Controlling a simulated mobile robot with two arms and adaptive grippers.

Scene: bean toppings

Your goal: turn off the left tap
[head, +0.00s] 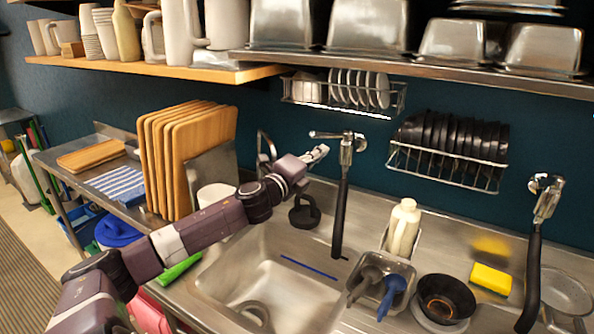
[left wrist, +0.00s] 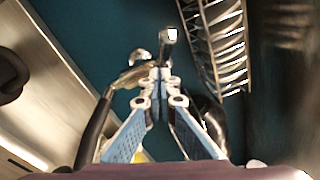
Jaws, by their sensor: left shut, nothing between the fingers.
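The left tap (head: 342,190) stands upright behind the sink, with a black stem and a metal head (head: 350,145) that has a bar pointing left. My left gripper (head: 319,153) is shut and empty, just left of the metal head and slightly below the bar. In the left wrist view the shut fingers (left wrist: 160,82) point at metal parts of a tap (left wrist: 168,37), partly hidden behind them. I cannot tell whether the fingers touch it. No running water is visible at the left tap. My right gripper is not in view.
A second tap (head: 541,210) stands at the right. A dish rack (head: 448,165) with black plates and a smaller rack (head: 345,95) hang on the wall. A white bottle (head: 403,228) and black bowl (head: 445,298) stand by the sink basin (head: 265,285). Wooden boards (head: 185,150) stand left.

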